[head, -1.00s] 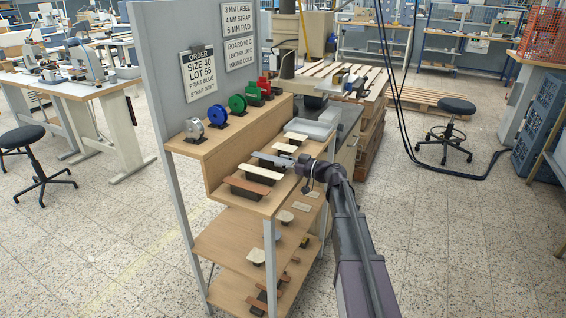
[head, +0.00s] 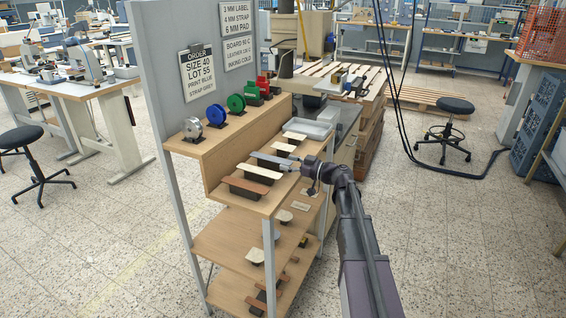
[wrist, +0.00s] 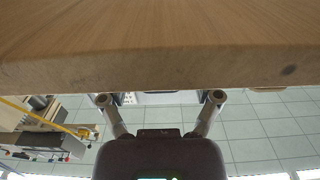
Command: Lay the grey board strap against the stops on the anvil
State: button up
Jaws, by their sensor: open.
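A grey strap (head: 270,158) lies on a dark block on the top shelf of the wooden rack, between cream straps. My gripper (head: 294,164) is at the right end of the grey strap, by the shelf edge. In the wrist view, its two fingers (wrist: 160,98) are spread apart with nothing seen between them. The wooden shelf edge (wrist: 160,70) fills the upper part of that view. I cannot tell whether a finger touches the strap. The anvil and its stops cannot be made out.
A brown strap (head: 249,188) and a cream strap (head: 259,173) lie in front of the grey one. Behind are more cream pieces and a pale tray (head: 311,129). Coloured foil rolls (head: 236,103) stand on the raised ledge.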

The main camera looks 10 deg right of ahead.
jog(key=v, duration=1.1)
jog(key=shift+d, duration=0.25)
dwell(0.3)
jog(key=s+a+f+m+g+h, duration=0.45)
jog(key=s+a+f+g, duration=0.25)
jog(key=s+a+f, duration=0.4)
jog(key=s+d+f+m+g+h, duration=0.1)
jog(key=s+f+m+g+h, duration=0.2)
jog(key=s+f+m+h, duration=0.3)
jog(key=s+f+h, duration=0.1)
jog(key=s+h, duration=0.3)
jog(key=s, duration=0.1)
jog(key=shift+s+d+f+g, duration=0.2)
jog(key=shift+d+f+g, duration=0.1)
jog(key=shift+f, duration=0.05)
